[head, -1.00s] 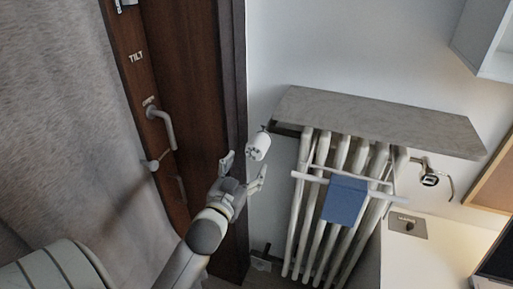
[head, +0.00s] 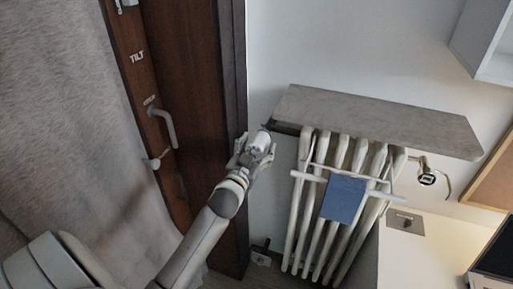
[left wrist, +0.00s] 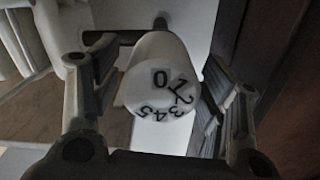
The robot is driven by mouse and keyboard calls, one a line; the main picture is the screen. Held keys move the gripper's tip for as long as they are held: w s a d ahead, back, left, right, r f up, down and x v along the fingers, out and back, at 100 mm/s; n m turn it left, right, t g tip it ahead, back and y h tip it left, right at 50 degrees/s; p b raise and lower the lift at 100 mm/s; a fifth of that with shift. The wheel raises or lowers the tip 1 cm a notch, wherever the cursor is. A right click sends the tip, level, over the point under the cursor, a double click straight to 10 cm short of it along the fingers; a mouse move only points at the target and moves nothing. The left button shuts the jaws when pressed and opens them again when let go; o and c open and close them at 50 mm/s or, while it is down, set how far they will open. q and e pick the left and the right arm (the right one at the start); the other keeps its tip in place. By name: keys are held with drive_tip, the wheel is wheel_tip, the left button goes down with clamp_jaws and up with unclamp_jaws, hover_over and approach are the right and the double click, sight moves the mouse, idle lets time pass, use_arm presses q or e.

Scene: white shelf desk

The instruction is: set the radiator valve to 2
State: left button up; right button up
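The radiator valve (head: 261,141) is a white knob at the upper left of the radiator (head: 330,210). In the left wrist view the valve's face (left wrist: 160,95) carries the digits 0 to 5, with 0 at the top middle and 1 and 2 to its right. My left gripper (head: 254,150) is at the valve, its fingers on either side of the knob. In the left wrist view the left gripper's fingers (left wrist: 160,100) stand apart; a gap shows at the right, and contact at the left cannot be told. My right gripper is not in view.
A grey stone shelf (head: 380,120) lies above the radiator. A blue cloth (head: 343,200) hangs on a white rail in front of it. A dark wooden door frame (head: 232,100) stands close left of the valve. A white desk (head: 425,255) is at the lower right.

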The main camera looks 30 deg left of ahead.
use_arm(q)
drive_tip(key=c, duration=0.8)
drive_tip(key=shift+o, duration=0.2)
drive_tip(key=shift+m+p, duration=0.4)
drive_tip(key=shift+m, duration=0.7)
drive_tip(key=m+p, duration=0.1)
drive_tip(key=m, duration=0.2)
drive_tip(key=m+p, duration=0.1)
drive_tip(key=m, duration=1.1)
drive_tip(key=shift+p, duration=0.4)
drive_tip(key=shift+m, duration=0.4)
